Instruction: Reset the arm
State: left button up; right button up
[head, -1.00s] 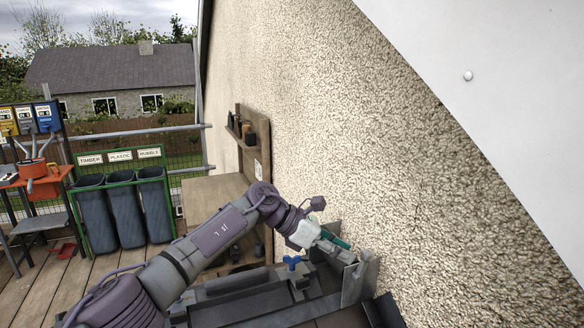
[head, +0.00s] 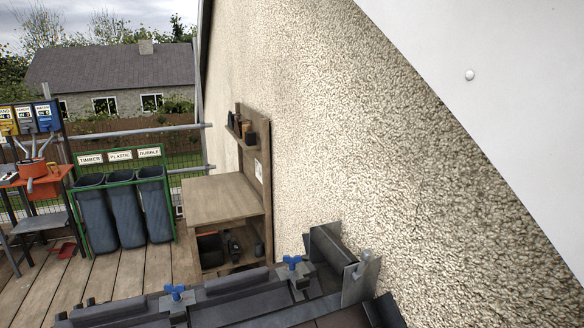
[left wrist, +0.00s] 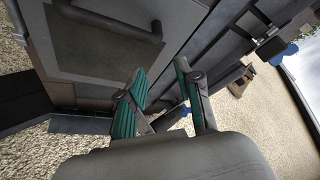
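My left gripper (left wrist: 160,88) shows in the left wrist view, with two green-padded fingers spread apart and nothing between them. It is out of the head view. Past the fingers lie a dark panel with a handle (left wrist: 112,38) and dark metal parts. No part of my right gripper shows in either view.
A metal rack with blue knobs (head: 292,262) spans the bottom of the head view beside the pebbled wall (head: 350,130). A wooden workbench (head: 222,198) stands behind it. Three bins (head: 125,212) and an orange table (head: 38,180) stand at the left. Bare planks (head: 135,270) lie between.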

pick_arm(q)
jog(key=s+a+f+n+g, duration=0.2)
jog(key=s+a+g, duration=0.15)
jog(key=s, duration=0.65)
jog(key=s+a+f+n+g, duration=0.2)
jog(key=s+f+g, duration=0.15)
jog(key=s, duration=0.75)
notch_tip(320, 180, down, 30)
jog(key=r+g+b, duration=0.1)
jog(key=b, duration=0.5)
jog(key=s+a+f+b, duration=0.1)
jog(key=s+f+b, duration=0.1)
jog(key=s+f, duration=0.6)
jog(key=s+a+f+g+b, duration=0.1)
jog(key=s+a+f+b, duration=0.1)
jog(key=s+f, duration=0.7)
notch_tip(320, 180, down, 6)
jog(key=shift+f+g+y+b, duration=0.1)
jog(key=shift+g+y+b, duration=0.2)
jog(key=shift+b, duration=0.35)
jog(key=shift+s, duration=0.1)
